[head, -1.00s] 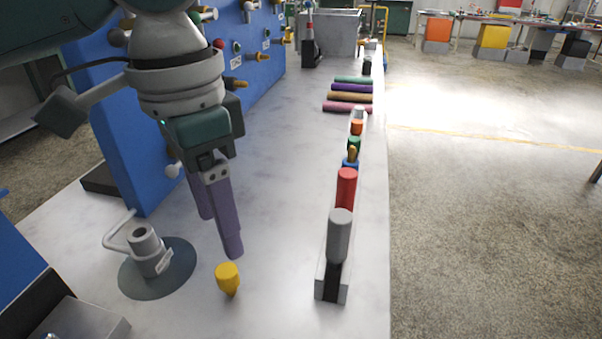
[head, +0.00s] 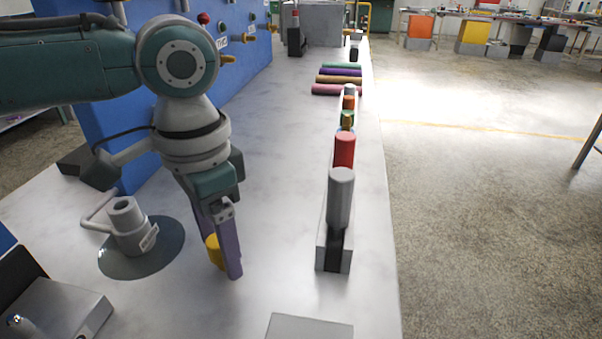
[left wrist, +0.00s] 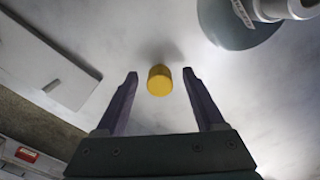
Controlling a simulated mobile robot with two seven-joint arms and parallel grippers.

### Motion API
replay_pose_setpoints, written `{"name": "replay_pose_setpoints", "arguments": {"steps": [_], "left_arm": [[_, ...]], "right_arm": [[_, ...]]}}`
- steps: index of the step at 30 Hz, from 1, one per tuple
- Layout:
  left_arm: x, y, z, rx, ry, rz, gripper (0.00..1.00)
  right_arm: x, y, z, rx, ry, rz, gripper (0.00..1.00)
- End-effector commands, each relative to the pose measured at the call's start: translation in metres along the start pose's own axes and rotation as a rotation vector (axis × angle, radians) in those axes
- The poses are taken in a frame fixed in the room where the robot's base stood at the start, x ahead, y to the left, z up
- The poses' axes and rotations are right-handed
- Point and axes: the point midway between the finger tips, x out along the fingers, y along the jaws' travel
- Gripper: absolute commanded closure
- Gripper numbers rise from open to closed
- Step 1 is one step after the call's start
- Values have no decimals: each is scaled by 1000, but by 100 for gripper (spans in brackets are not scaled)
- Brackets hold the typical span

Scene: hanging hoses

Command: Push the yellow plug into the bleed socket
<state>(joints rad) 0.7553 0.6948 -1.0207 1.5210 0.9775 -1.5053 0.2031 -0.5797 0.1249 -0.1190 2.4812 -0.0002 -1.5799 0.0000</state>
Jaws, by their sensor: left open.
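The yellow plug (head: 213,250) stands on the white bench top, partly hidden behind a finger in the head view. In the left wrist view the plug (left wrist: 160,80) lies between the fingertips, with a gap on each side. My left gripper (head: 222,272) is open, pointing down around the plug; its purple fingers also show in the left wrist view (left wrist: 160,73). The bleed socket appears to be the grey upright cylinder (head: 126,215) with a side pipe, on a round dark base left of the plug. My right gripper is not in view.
A rack (head: 334,248) with grey, red and other upright handles runs along the bench's right edge. A blue panel (head: 140,100) with fittings stands at the left. Coloured rolls (head: 340,80) lie farther back. The bench between plug and rack is clear.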

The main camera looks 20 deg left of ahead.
Motion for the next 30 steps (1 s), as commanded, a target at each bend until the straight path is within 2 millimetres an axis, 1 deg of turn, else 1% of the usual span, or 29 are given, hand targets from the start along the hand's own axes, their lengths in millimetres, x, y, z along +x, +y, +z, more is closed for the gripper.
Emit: {"name": "replay_pose_setpoints", "arguments": {"steps": [6,7,25,30], "left_arm": [[1,0,0,1,1,0,29],[1,0,0,1,1,0,31],[1,0,0,1,1,0,99],[1,0,0,1,1,0,100]], "right_arm": [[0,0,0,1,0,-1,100],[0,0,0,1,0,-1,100],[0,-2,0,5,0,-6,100],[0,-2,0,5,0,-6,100]]}}
